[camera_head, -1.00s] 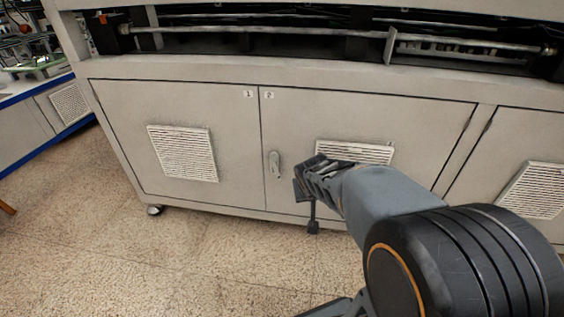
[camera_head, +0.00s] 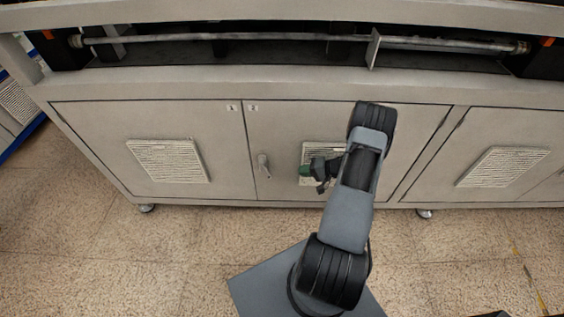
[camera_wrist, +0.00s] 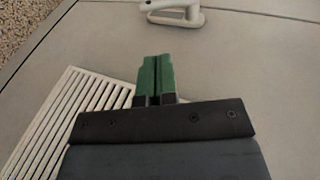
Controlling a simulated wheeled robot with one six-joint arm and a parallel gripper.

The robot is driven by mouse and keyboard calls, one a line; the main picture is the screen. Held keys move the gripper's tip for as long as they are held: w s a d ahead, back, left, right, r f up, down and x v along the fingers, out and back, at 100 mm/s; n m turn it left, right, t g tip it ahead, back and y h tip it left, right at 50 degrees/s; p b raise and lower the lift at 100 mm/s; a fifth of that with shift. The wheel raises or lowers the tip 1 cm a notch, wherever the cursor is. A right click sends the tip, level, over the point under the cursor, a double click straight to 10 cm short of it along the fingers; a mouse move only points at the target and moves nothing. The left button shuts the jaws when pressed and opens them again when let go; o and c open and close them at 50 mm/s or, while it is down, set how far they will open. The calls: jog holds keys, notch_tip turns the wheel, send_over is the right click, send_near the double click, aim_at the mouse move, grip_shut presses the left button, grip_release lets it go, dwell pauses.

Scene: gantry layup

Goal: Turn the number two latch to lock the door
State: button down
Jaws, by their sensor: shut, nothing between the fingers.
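The number two door (camera_head: 290,125) is a beige cabinet door marked with a small "2" label (camera_head: 253,108). Its latch (camera_head: 263,165) is a small grey handle on a plate near the door's left edge. In the head view the handle looks tilted. The latch also shows at the top of the wrist view (camera_wrist: 175,12), beyond the fingertips and apart from them. My gripper (camera_head: 303,171) is in front of the door's vent, to the right of the latch. In the wrist view its green fingers (camera_wrist: 156,75) are closed together with nothing between them.
A louvred vent (camera_wrist: 62,120) lies beside my gripper on the same door. The number one door (camera_head: 165,125) with its own vent is to the left. A metal rod (camera_head: 300,38) runs in the open bay above. The tiled floor (camera_head: 130,260) in front is clear.

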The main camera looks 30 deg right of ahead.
jog(key=b+x, duration=0.1)
jog(key=x, duration=1.2)
jog(key=shift+a+b, duration=0.2)
jog(key=shift+b, duration=0.15)
jog(key=shift+f, duration=0.15)
jog(key=shift+w+a, duration=0.1)
